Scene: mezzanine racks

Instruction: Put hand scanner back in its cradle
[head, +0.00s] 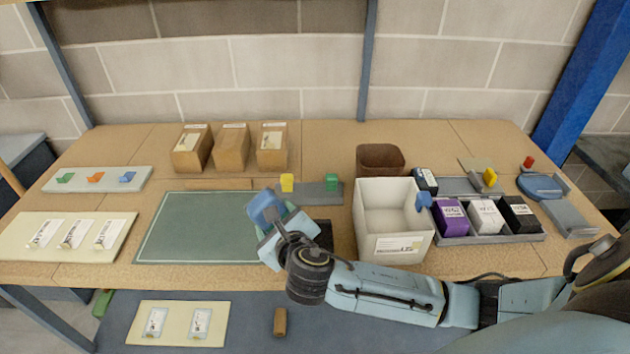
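My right gripper (277,225) reaches in from the right over the front right part of the green mat (190,230). A blue object (264,206), probably the hand scanner, sits between its fingers and seems gripped; its lower part is hidden by the gripper. A dark block (325,234) shows just right of the gripper, partly hidden by the wrist; it may be the cradle, but I cannot tell. My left gripper is not in view.
A white bin (384,250) stands right of the gripper, with a tray of purple, white and black boxes (484,216) beyond. A grey strip (318,198) holds yellow and green pieces. Three cardboard boxes (231,147) stand at the back. The mat's left part is clear.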

